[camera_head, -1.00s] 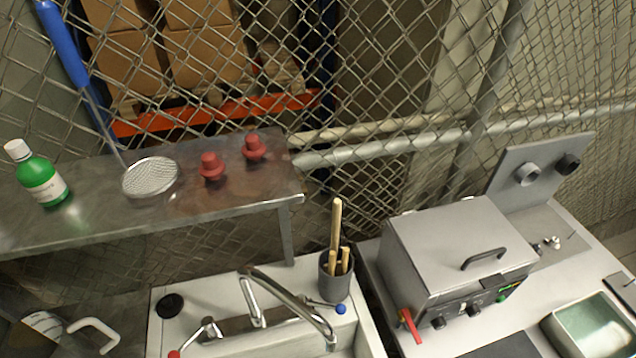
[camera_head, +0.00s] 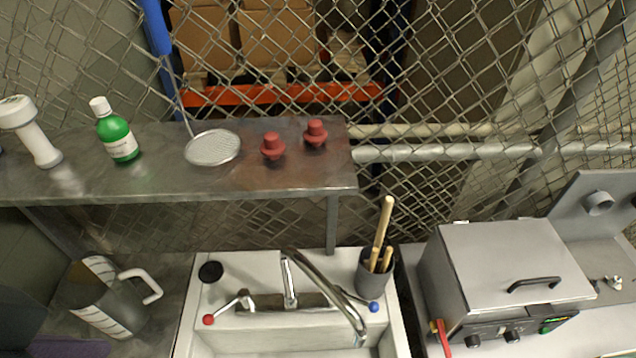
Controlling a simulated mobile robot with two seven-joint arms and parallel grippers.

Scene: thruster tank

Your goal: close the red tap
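The red tap (camera_head: 209,319) is the red-tipped lever at the left of the sink's faucet (camera_head: 294,296). Its metal lever runs from the faucet body down and left to the red knob. A blue-tipped lever (camera_head: 373,307) sits at the faucet's right side. The curved metal spout reaches toward the lower right over the white sink (camera_head: 262,338). I cannot tell whether water is flowing. Neither of my grippers shows in the head view.
A metal shelf (camera_head: 70,186) above holds a green bottle (camera_head: 119,138), a strainer (camera_head: 212,148) and two red stoppers (camera_head: 272,146). A cup of wooden handles (camera_head: 374,279) stands behind the sink's right. A jug (camera_head: 108,304) is left, a metal tank machine (camera_head: 505,270) right.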

